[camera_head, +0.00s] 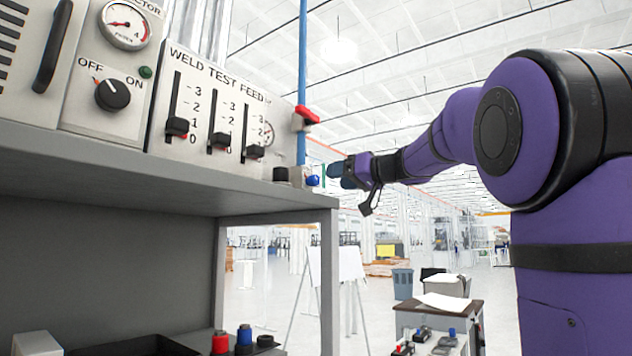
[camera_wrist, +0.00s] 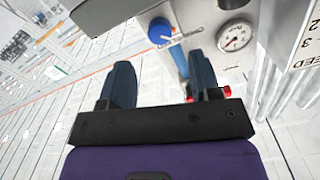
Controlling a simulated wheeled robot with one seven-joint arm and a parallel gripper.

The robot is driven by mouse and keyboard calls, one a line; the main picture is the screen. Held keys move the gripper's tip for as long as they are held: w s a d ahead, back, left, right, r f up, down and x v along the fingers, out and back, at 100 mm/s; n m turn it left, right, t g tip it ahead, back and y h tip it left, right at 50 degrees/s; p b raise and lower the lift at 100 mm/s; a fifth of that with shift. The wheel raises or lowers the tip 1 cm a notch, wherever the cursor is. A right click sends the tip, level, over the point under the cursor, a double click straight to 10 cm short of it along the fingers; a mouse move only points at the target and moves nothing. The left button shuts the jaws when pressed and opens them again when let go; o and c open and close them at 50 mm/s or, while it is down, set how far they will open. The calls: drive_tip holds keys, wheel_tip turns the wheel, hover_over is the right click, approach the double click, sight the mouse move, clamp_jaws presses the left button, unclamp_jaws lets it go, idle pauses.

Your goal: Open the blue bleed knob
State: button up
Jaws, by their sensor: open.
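The small blue bleed knob (camera_head: 312,180) sits at the right end of the bench top, at the foot of a blue vertical pipe (camera_head: 302,60). In the wrist view the blue knob (camera_wrist: 160,32) shows beyond the fingertips, roughly between them in the picture. My gripper (camera_head: 336,174) is just right of the knob in the head view and appears apart from it. In the wrist view my gripper (camera_wrist: 160,65) has its two dark blue fingers spread with nothing held between them.
A red valve handle (camera_head: 308,115) is on the pipe above the knob. The panel with sliders (camera_head: 210,110) and a small gauge (camera_wrist: 235,37) stand close by. The grey bench (camera_head: 170,187) edge lies below. Open floor is to the right, with a cart (camera_head: 437,312) farther off.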

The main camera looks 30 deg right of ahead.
sight(317, 180)
drive_tip(key=x, duration=0.7)
drive_tip(key=shift+w+f, duration=0.1)
drive_tip(key=shift+w, duration=0.15)
drive_tip(key=c, duration=0.9)
